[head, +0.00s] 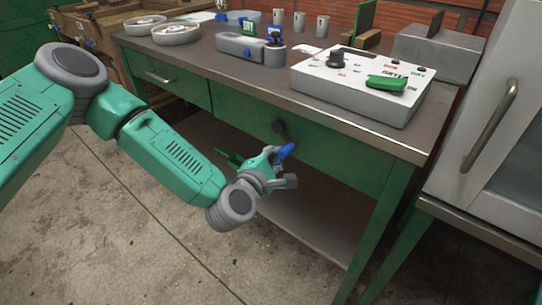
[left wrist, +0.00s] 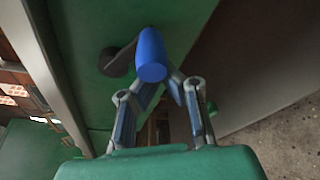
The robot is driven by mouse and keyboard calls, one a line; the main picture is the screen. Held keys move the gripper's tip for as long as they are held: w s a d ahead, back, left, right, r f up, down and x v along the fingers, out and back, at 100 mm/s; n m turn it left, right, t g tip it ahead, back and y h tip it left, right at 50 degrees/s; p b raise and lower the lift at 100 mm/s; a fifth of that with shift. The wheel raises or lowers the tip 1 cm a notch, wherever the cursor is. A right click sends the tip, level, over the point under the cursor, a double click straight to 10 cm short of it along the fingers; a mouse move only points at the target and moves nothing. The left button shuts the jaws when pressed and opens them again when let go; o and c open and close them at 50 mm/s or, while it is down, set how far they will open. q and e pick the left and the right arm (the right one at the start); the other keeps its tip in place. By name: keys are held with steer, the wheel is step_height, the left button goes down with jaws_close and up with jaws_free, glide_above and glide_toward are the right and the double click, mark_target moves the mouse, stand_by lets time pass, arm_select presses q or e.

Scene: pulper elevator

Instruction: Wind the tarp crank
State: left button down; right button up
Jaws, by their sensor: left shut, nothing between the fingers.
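The crank has a dark arm (head: 280,129) on the green front of the workbench and a blue handle (head: 286,151) that sticks out from it. In the left wrist view the blue handle (left wrist: 151,55) points toward the camera, with the dark crank arm (left wrist: 115,61) to its left. My left gripper (head: 275,163) is right at the handle, just below it. Its fingers (left wrist: 163,82) are shut with nothing between them, and their tips are partly hidden by the handle. I cannot tell whether they touch it. No tarp can be made out. My right gripper is not in view.
The green workbench (head: 215,62) has a low shelf (head: 310,220) under it. A white control box (head: 345,92) and a grey vise-like block (head: 250,47) stand on top. A pale cabinet (head: 505,130) with a bar handle is at the right. The concrete floor in front is clear.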

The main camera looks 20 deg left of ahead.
arm_select(q)
steer(key=shift+a, duration=0.3)
steer(key=shift+n, duration=0.3)
